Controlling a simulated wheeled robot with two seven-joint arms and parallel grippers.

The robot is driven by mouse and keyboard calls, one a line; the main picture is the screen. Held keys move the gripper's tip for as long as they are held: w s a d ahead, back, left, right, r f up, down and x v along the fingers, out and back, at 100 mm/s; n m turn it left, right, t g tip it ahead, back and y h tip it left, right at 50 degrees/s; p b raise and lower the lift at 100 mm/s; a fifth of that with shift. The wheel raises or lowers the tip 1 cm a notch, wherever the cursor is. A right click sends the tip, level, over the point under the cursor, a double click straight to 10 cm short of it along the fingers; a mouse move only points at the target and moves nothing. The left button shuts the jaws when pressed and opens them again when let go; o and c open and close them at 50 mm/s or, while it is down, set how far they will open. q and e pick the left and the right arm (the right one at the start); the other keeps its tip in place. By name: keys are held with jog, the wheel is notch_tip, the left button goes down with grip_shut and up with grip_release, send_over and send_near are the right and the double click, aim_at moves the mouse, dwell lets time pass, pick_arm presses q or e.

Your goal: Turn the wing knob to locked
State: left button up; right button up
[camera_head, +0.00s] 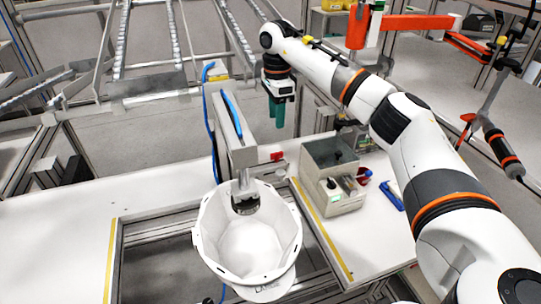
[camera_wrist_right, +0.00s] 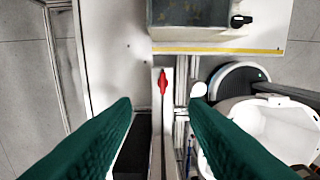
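A small red wing-shaped knob (camera_wrist_right: 163,80) sits on a narrow light rail, above and between my fingertips in the right wrist view. Its long axis runs up and down in that picture, roughly along the rail. In the head view, a small red piece (camera_head: 277,156) beside the grey upright seems to be the same knob, too small to read its angle. My right gripper (camera_head: 277,121) hangs fingers down behind the upright. Its green fingers (camera_wrist_right: 162,108) are wide apart with nothing between them, and are apart from the knob. My left gripper is not in view.
A white helmet shell (camera_head: 207,238) sits in front of the grey upright (camera_head: 219,112) with its blue cable. A grey box (camera_head: 345,200) with a black knob (camera_wrist_right: 240,20) stands right of it. A blue marker-like item (camera_head: 390,195) lies farther right.

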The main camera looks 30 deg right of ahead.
jog(key=p, duration=0.1)
send_over(277, 153)
notch_tip(277, 153, down, 5)
jog(key=shift+r, duration=0.1)
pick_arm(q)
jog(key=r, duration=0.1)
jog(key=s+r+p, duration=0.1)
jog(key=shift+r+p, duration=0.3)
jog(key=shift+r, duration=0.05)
pick_arm(e)
notch_tip(277, 153, down, 7)
jog(key=shift+w+r, duration=0.1)
jog(key=shift+r, duration=0.05)
grip_shut()
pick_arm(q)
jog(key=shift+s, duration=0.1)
